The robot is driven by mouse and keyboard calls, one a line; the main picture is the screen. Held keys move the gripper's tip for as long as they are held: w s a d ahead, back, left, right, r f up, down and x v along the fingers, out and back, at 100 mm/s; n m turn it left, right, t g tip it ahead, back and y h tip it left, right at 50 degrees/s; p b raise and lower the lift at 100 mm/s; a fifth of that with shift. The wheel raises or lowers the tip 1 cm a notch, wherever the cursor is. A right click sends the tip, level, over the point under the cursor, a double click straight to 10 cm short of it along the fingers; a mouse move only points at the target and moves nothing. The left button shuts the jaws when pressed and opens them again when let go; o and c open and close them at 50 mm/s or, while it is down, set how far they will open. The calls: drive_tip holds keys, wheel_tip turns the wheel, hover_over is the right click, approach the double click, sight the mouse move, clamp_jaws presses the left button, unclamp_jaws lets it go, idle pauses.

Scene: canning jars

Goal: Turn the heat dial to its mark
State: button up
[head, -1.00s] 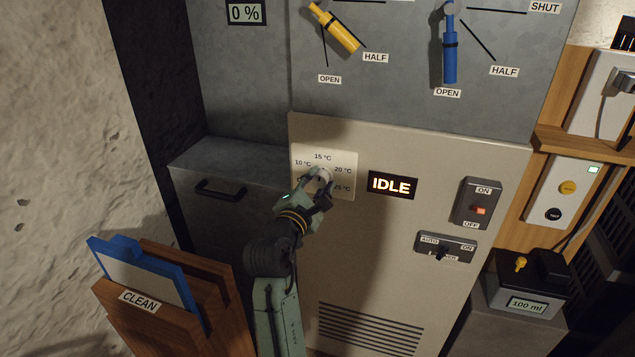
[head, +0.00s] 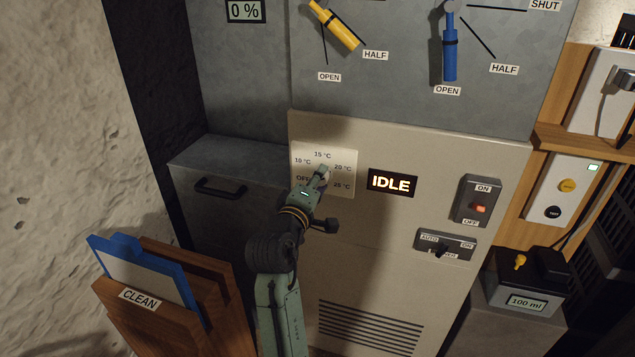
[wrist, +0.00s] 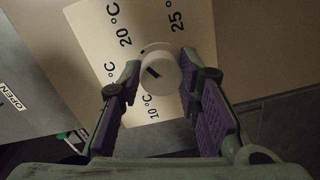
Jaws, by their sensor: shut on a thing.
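The heat dial (wrist: 163,75) is a round white knob with a short black mark on its face, seen in the wrist view. It sits on a pale scale plate (head: 345,160) reading OFF, 10, 15, 20 and 25 °C. The black mark lies on the left part of the knob face, roughly toward the 15–20 °C side; its exact reading is hard to tell. My gripper (wrist: 161,64) is shut on the dial, one finger on each side. In the head view my gripper (head: 319,181) covers much of the dial. The left finger partly hides one label.
An IDLE display (head: 392,184) is right of the plate, with a red rocker switch (head: 480,209) and an AUTO/ON switch (head: 445,246) beyond. Yellow (head: 335,27) and blue (head: 450,50) valve handles are above. A wooden CLEAN holder (head: 150,316) stands lower left.

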drive_tip(key=shift+r+m+t+y+b, duration=0.1)
drive_tip(key=shift+m+t+y+b, duration=0.1)
drive_tip(key=shift+m+b, duration=4.15)
drive_tip(key=shift+m+t+y+b, duration=0.2)
drive_tip(key=shift+m+b, duration=1.2)
drive_tip(key=shift+m, duration=5.75)
drive_tip(key=o, duration=1.1)
drive_tip(key=shift+w+d, duration=0.1)
drive_tip(key=shift+d, duration=0.05)
drive_tip(key=shift+o, duration=0.2)
